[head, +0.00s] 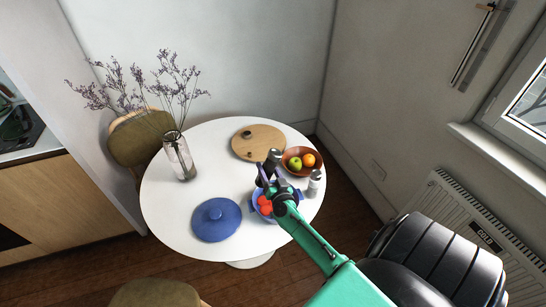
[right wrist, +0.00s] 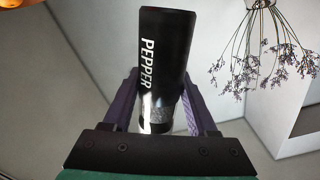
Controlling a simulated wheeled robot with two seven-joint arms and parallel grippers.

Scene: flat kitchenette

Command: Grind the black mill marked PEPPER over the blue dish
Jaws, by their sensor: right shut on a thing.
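The black mill marked PEPPER (right wrist: 165,55) is held between the fingers of my right gripper (right wrist: 160,108) in the right wrist view. In the head view my right gripper (head: 270,180) is over the far part of the blue dish (head: 256,208), and the dark mill (head: 273,158) shows there. The blue dish holds several red round items (head: 265,205). My gripper and arm hide part of the dish. The mill's lower end and its exact height over the dish are hard to tell. My left gripper is not in view.
On the white round table (head: 165,215) are a blue lid (head: 216,219), a glass vase with dried flowers (head: 179,158), a round wooden board (head: 258,140) bearing a small dark item, a fruit bowl (head: 291,168), and a light-coloured mill (head: 314,182) right of the dish.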

